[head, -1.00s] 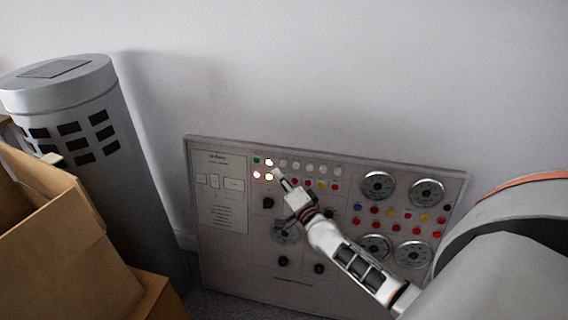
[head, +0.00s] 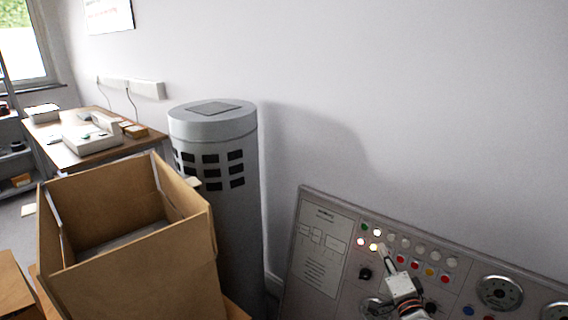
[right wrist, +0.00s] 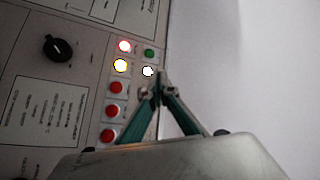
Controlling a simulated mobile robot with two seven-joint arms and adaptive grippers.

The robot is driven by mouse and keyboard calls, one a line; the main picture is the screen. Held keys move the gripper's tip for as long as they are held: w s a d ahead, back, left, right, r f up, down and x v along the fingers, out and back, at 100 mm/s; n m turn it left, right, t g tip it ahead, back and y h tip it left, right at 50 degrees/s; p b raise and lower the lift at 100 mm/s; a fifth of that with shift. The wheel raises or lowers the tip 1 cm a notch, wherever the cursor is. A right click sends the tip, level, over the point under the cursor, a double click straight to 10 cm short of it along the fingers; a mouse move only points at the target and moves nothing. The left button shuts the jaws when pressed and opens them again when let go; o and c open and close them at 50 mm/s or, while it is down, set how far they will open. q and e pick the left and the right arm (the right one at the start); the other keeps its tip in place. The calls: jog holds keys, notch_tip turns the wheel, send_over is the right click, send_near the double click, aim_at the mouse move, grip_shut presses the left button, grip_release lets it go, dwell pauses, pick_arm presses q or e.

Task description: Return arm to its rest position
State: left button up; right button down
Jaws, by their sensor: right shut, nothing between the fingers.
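My right gripper (head: 384,252) is in front of the control panel (head: 324,214) at the lower right of the head view. In the right wrist view, the right gripper (right wrist: 160,84) is shut and empty, its fingertips close to the panel's upper button row. I cannot tell whether they touch it. A lit white button (right wrist: 148,71) shows beside the tips, with a lit red one (right wrist: 124,46) and a lit yellow one (right wrist: 120,65) nearby. A green button (right wrist: 149,54) sits above the white one. My left gripper is not in view.
An open cardboard box (head: 140,290) stands at the left front. A grey cylinder (head: 222,165) with dark square openings stands between it and the panel. A desk (head: 62,155) with equipment is at the back left. The white wall is bare above the panel.

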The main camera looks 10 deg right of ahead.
jog(key=s+a+f+n+g+y+p, duration=0.1)
jog(key=s+a+f+n+g+y, duration=0.15)
jog(key=s+a+f+n, duration=0.45)
jog(key=s+a+f+n+g+y+p, duration=0.1)
jog(key=s+a+f+n+g+y, duration=0.2)
jog(key=s+a, duration=0.6)
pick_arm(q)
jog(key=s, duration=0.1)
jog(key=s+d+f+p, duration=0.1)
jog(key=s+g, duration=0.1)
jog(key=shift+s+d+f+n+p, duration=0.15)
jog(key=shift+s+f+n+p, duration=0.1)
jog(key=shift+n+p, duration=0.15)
pick_arm(e)
jog(key=s+a+f+n+g, duration=0.1)
jog(key=s+f+n, duration=0.1)
jog(key=s, duration=0.3)
jog(key=s+a+f+n, duration=0.2)
jog(key=s+n, duration=0.2)
jog(key=s, duration=0.2)
jog(key=s+a+f+n+g, duration=0.1)
jog(key=s+a+n, duration=0.1)
jog(key=s, duration=0.4)
jog(key=shift+a+f+n+g+h, duration=0.25)
jog(key=shift+f+n+g+h, duration=0.1)
jog(key=shift+f+n+h, duration=0.1)
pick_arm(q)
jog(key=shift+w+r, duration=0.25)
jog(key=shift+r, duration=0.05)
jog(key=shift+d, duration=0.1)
